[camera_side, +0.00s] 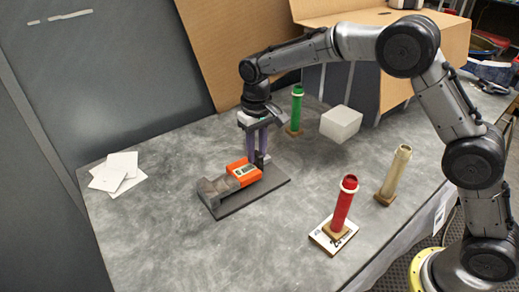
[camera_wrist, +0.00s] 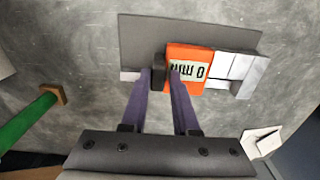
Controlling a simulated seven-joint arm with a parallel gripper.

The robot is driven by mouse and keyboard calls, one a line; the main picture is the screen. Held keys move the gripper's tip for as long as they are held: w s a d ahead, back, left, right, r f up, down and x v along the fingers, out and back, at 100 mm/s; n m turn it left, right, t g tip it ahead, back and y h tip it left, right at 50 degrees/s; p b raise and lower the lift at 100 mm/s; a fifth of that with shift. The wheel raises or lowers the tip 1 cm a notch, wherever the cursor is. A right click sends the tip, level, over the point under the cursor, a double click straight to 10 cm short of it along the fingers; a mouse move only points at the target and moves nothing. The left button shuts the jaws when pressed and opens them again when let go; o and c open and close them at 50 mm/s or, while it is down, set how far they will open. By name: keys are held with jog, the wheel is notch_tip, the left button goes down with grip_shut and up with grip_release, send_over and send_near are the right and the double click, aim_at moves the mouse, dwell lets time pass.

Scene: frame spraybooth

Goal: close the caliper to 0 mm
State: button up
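The caliper's orange slider (camera_side: 243,171) sits on a dark base plate (camera_side: 271,187) on the table, with a grey block (camera_side: 214,190) at its left end. The wrist view shows the slider (camera_wrist: 200,54) beside light grey jaw pieces (camera_wrist: 236,70). Its display (camera_wrist: 188,70) appears upside down and seems to read 0 mm; a fingertip stands at its edge. My gripper (camera_side: 257,157) points down at the slider's right end. In the wrist view its two purple fingers (camera_wrist: 157,82) stand apart, with a dark block (camera_wrist: 158,70) between their tips. Whether they press on it is unclear.
A green (camera_side: 296,108), a red (camera_side: 343,205) and a beige post (camera_side: 395,172) stand on small bases. A white box (camera_side: 341,124) is behind, and white cards (camera_side: 119,174) lie at left. The front left table is clear.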

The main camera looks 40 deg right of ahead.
jog(key=o, duration=0.3)
notch_tip(320, 180, up, 14)
jog(key=shift+f, duration=0.1)
dwell(0.5)
